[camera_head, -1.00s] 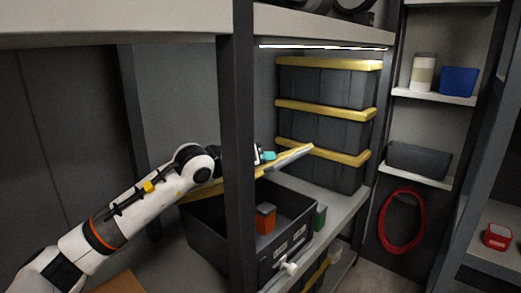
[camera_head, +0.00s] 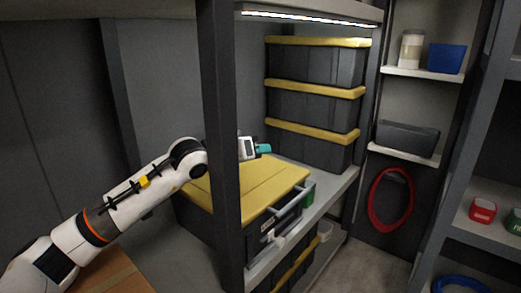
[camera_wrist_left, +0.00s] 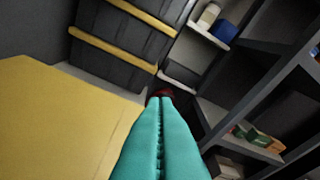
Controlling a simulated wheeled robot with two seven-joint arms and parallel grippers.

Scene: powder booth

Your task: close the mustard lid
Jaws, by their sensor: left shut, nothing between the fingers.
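The mustard lid (camera_head: 262,187) lies flat over the dark box (camera_head: 200,222) on the shelf and covers its opening. Part of the lid and box is hidden behind the dark upright post. In the left wrist view the lid (camera_wrist_left: 55,125) fills the left side. My left gripper (camera_head: 263,149), with teal fingertips, is above the lid's far part, just right of the post. Its teal fingers (camera_wrist_left: 158,125) are pressed together with nothing between them. I cannot tell whether the gripper touches the lid. My right gripper is not in view.
A stack of dark boxes with mustard lids (camera_head: 315,95) stands behind the box. The dark post (camera_head: 222,150) stands in front of my left arm. A green item (camera_head: 309,191) sits beside the box. Side shelves hold a blue bin (camera_head: 446,58) and a grey bin (camera_head: 408,138).

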